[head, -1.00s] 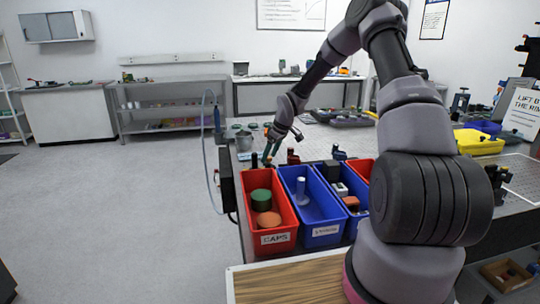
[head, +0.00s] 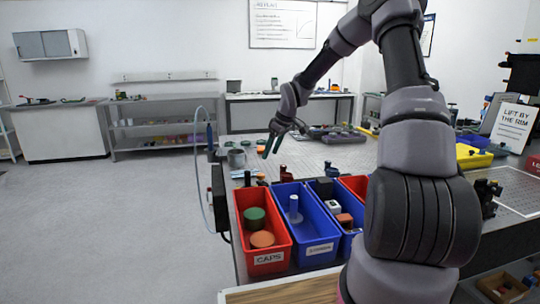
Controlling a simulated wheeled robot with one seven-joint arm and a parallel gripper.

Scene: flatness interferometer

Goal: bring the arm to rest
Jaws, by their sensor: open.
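My gripper (head: 270,146) hangs at the end of my raised arm, above the optical table (head: 320,158) and beyond the row of bins. Its two dark greenish fingers point down and are slightly apart, with nothing seen between them. My arm rises at the right of the view, bends at the top and reaches down to the left. The gripper appears clear of the bins; whether it touches anything behind it cannot be told.
A red bin labelled CAPS (head: 237,208) holds a green and an orange cap. Beside it stand a blue bin (head: 329,232) with a grey post, another blue bin (head: 349,214) and a red one (head: 354,184). A yellow tray (head: 474,160) and a sign (head: 515,125) are at right. Floor at left is clear.

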